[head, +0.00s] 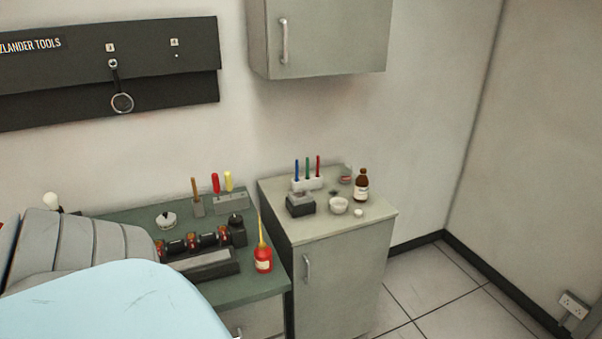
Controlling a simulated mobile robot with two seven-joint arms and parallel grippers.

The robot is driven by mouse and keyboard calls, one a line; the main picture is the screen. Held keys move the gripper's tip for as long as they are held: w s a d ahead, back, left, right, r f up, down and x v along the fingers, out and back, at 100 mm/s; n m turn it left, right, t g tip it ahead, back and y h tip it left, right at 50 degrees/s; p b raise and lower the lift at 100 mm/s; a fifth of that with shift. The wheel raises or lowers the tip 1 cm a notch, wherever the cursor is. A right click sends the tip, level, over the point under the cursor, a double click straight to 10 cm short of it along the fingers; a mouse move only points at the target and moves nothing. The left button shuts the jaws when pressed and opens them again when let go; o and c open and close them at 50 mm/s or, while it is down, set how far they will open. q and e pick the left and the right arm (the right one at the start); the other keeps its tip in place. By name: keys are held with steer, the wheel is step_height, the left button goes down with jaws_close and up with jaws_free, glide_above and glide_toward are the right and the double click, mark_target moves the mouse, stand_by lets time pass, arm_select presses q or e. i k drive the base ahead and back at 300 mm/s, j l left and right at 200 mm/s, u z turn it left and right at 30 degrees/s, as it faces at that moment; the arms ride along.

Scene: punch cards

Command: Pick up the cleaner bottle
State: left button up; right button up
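A small brown bottle (361,188) with a dark cap and a pale label stands upright on top of the grey cabinet (376,212), near its right back edge. It looks like the cleaner bottle, but its label is too small to read. A red bottle (263,261) with a long yellow spout stands on the green workbench (258,291), near its right front corner. Neither of my grippers is in view, and nothing touches either bottle.
Beside the brown bottle are a white bowl (339,206), a small white piece (358,213), a dark block (300,207) and a white rack (313,184) with coloured sticks. A wall cupboard (340,38) hangs above. Tiled floor (440,290) is clear at right.

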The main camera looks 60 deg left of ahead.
mark_target(361, 186)
steer(key=u, duration=1.5)
steer(key=i+l, duration=0.9)
steer(key=l+u, duration=0.1)
steer(key=u, duration=0.35)
steer(key=i+l+u, duration=0.1)
steer(key=u, duration=0.35)
steer(key=l+u, duration=0.15)
steer(key=u, duration=0.3)
steer(key=i+l+u, duration=0.15)
steer(key=i+l, duration=0.15)
steer(key=l, duration=0.2)
steer(key=i+l, duration=0.15)
steer(key=l, duration=0.2)
